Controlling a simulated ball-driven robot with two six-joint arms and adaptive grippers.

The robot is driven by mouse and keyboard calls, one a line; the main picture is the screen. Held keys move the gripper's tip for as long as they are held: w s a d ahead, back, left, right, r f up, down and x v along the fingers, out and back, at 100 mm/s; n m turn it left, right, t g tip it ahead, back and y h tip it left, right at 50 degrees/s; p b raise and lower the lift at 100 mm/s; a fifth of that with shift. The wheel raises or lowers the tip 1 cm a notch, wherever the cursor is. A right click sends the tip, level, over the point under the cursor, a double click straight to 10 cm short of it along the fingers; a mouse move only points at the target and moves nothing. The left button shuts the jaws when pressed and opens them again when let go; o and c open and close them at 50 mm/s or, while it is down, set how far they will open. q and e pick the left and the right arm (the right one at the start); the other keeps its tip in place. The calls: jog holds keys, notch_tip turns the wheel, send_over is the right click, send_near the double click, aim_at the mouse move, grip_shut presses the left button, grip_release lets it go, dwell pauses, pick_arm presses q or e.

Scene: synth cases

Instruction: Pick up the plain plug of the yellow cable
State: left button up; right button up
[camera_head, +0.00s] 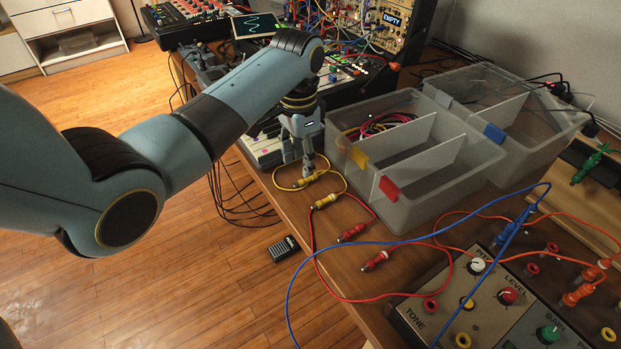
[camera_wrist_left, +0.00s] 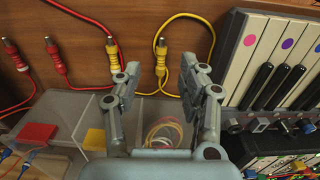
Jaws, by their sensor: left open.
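The yellow cable (camera_head: 340,177) lies in a loop on the brown table, with two yellow plugs at its ends. The slimmer, plain-looking plug (camera_head: 305,182) lies by my left gripper (camera_head: 300,167), and a thicker plug (camera_head: 326,201) lies nearer the red plugs. In the left wrist view, the slim plug (camera_wrist_left: 161,60) shows in the gap between the fingertips of my left gripper (camera_wrist_left: 158,72). The thicker plug (camera_wrist_left: 111,50) is just outside the left finger. My left gripper is open and empty, pointing down above the table. My right gripper is out of view.
A red cable with two red plugs (camera_head: 352,233) lies beside the yellow one. A clear divided bin (camera_head: 440,205) stands to the right, and a white keyboard (camera_wrist_left: 262,50) is close beside the gripper. A knob panel (camera_head: 480,300) and blue cable (camera_head: 300,265) are in front.

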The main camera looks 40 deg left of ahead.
aim_at(300, 181)
pick_arm(q)
notch_tip(300, 181, down, 6)
jog(key=shift+a+r+b, duration=0.1)
jog(key=shift+r+b, duration=0.05)
jog(key=shift+b, duration=0.3)
grip_shut()
